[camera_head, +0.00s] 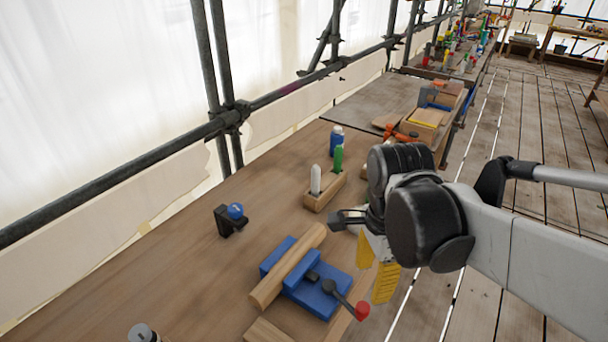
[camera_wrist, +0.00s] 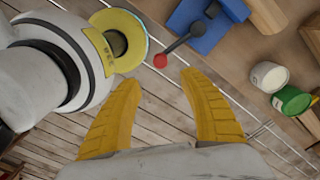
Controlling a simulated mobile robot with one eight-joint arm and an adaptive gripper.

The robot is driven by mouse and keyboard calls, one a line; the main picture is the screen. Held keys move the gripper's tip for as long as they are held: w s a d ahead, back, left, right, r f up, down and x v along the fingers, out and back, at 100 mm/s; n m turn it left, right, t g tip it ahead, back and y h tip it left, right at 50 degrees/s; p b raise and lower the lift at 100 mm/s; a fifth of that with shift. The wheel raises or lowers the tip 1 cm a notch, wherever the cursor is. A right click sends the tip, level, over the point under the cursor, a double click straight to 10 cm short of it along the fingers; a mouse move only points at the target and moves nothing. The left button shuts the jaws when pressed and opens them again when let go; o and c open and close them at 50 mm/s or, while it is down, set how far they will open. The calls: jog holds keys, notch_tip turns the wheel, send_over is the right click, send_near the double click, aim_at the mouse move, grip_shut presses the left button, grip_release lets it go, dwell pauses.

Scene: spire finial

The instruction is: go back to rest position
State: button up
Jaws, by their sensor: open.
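My gripper (camera_head: 376,278) hangs over the front edge of the workbench, right of the blue vise. In the wrist view my gripper (camera_wrist: 160,88) has its two yellow fingers spread wide with nothing between them. The blue vise (camera_head: 327,292) sits on the bench with a round wooden bar (camera_head: 287,268) lying across it. Its dark handle ends in a red knob (camera_head: 362,310); the red knob also shows in the wrist view (camera_wrist: 160,61), just beyond the fingers and apart from them.
A wooden block (camera_head: 322,196) holds a white and a green cylinder. A blue-capped bottle (camera_head: 336,141) stands behind it. A black holder with a blue ball (camera_head: 235,212) is at left. Scaffold rails (camera_head: 230,118) run behind the bench. The plank floor (camera_head: 540,120) at right is open.

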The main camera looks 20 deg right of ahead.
jog(key=w+a+r+n+t, duration=0.2)
jog(key=n+t, duration=0.1)
jog(key=n, duration=0.6)
jog(key=w+a+r+n+t, duration=0.2)
jog(key=a+n+t, duration=0.1)
jog(key=n, duration=0.7)
jog(key=shift+t, duration=0.6)
